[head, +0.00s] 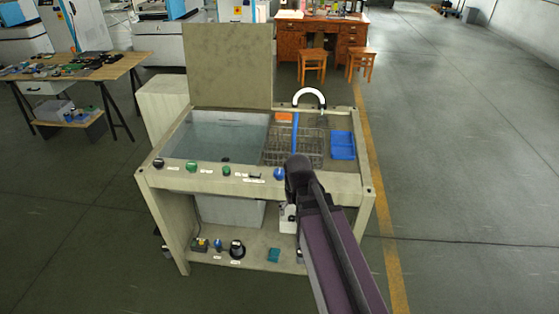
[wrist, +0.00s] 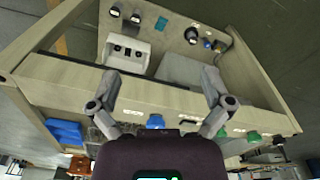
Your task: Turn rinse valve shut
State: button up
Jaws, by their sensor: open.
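The wash station's front panel (head: 320,184) carries a row of knobs with small white labels that I cannot read, so I cannot tell by label which one is the rinse valve. A blue knob (head: 279,174) sits at the right of the row, just left of my arm's end. In the wrist view, which is upside down, the blue knob (wrist: 155,121) shows between my finger bases, above my palm. My gripper (wrist: 160,76) is open and empty, its two fingers spread wide in front of the panel. In the head view my arm hides the fingers.
Left of the blue knob are green knobs (head: 226,171) (head: 191,167) and a black knob (head: 158,163). Behind the panel are a basin (head: 215,135), a wire basket (head: 292,148), a blue tray (head: 342,145) and a white curved spout (head: 309,95). Small items stand on the lower shelf (head: 255,258).

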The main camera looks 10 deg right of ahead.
jog(key=w+r+n+p, duration=0.2)
jog(key=w+r+p, duration=0.2)
jog(key=r, duration=0.1)
notch_tip(320, 180, up, 3)
jog(key=n+p, duration=0.2)
jog(key=n, duration=1.1)
send_over(280, 172)
jog(key=shift+w+f+g, duration=0.1)
jog(key=shift+w+g, duration=0.05)
jog(key=shift+g, duration=0.15)
jog(key=shift+f, duration=0.2)
notch_tip(280, 172, down, 14)
jog(key=b, duration=1.3)
jog(key=shift+r, duration=0.25)
jog(key=c, duration=1.1)
